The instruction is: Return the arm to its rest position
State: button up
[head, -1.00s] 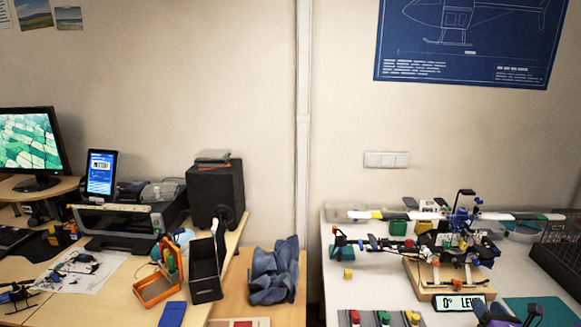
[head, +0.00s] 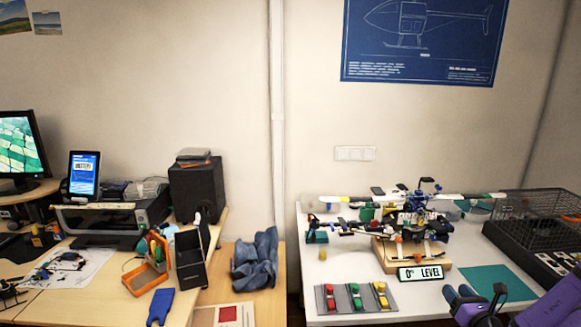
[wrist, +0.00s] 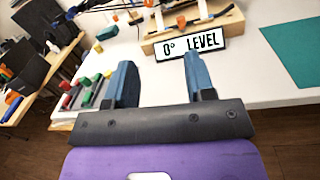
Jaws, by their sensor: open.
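My gripper (head: 480,302) shows at the bottom right of the head view, in front of the white table's near edge, with part of my purple arm behind it. In the wrist view my gripper (wrist: 158,78) has its two blue-grey fingers spread wide apart, with nothing between them. It is open and empty. Beyond the fingers, the sign reading "0° LEVEL" (wrist: 190,44) stands on the white table in front of a wooden stand. The sign also shows in the head view (head: 420,273). The gripper touches nothing that I can see.
The white table (head: 306,268) holds a model helicopter (head: 415,205) on a wooden stand (head: 385,254), a tray of red, green and yellow parts (head: 341,301), a teal mat (head: 485,283) and a dark wire cage (head: 540,232). A wooden desk (head: 100,308) stands at left.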

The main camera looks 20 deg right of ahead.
jog(key=w+a+r+n+g+y, duration=0.2)
jog(key=a+r+n+g+y, duration=0.2)
jog(key=a+r+n+y, duration=0.45)
jog(key=w+a+r+n+g+y, duration=0.3)
jog(key=a+r+n+y, duration=0.4)
jog(key=a+r+n, duration=0.2)
jog(key=s+a+r+n+g+h, duration=0.2)
jog(key=s+a+r+n+g, duration=0.4)
jog(key=a+r+n+g, duration=0.35)
jog(key=s+a+r+n+t+h, duration=0.4)
jog(key=s+r+n+h, duration=0.7)
jog(key=s+r+n, duration=0.1)
jog(key=shift+s+a+r+n, duration=0.15)
jog(key=shift+s+r+n, duration=0.15)
jog(key=shift+s+r, duration=0.75)
jog(key=shift+s+f, duration=0.15)
jog(key=shift+f, duration=0.1)
